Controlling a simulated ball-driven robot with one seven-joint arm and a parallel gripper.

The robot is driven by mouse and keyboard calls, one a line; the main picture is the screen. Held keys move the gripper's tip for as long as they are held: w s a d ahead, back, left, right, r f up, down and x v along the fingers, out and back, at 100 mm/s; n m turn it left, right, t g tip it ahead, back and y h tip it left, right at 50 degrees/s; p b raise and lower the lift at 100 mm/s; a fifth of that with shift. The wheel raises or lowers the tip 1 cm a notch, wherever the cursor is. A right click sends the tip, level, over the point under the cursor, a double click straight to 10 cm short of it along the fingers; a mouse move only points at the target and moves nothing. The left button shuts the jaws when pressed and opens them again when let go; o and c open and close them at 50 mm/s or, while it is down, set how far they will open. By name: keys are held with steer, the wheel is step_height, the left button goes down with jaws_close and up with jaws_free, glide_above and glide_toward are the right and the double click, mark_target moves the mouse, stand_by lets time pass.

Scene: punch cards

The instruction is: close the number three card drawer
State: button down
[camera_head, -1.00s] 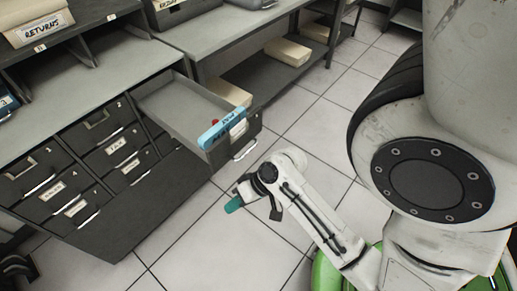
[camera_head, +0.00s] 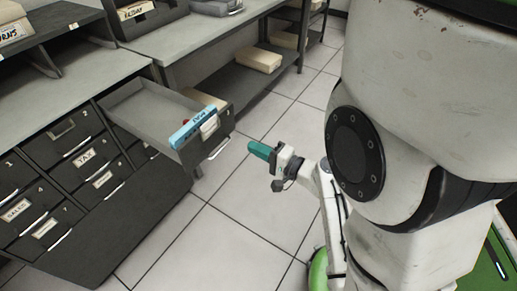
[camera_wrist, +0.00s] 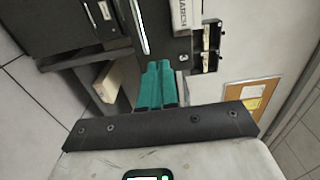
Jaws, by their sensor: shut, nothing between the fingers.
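The open card drawer (camera_head: 213,151) sticks far out of the dark cabinet, at the right end of its top row. Its grey inside looks mostly bare, with a blue labelled card block (camera_head: 193,133) near the front. My gripper (camera_head: 259,150) has teal fingers, shut and empty. It is to the right of the drawer front with a visible gap, and its fingers point left towards it. In the wrist view the shut fingers (camera_wrist: 157,85) lie below a dark drawer front (camera_wrist: 162,33) with a bright handle.
Closed drawers (camera_head: 82,157) with labels fill the cabinet to the left. A grey bench with a lower shelf (camera_head: 240,87) stands behind, with a cream box (camera_head: 258,60) on it. Tiled floor (camera_head: 240,215) is clear in front of the cabinet.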

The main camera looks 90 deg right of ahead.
mark_target(220, 131)
steer(key=p+x, duration=0.1)
steer(key=x, duration=0.9)
steer(key=shift+w+d+p, duration=0.1)
steer(key=shift+w+p, duration=0.15)
steer(key=shift+p, duration=0.1)
steer(key=shift+w, duration=0.1)
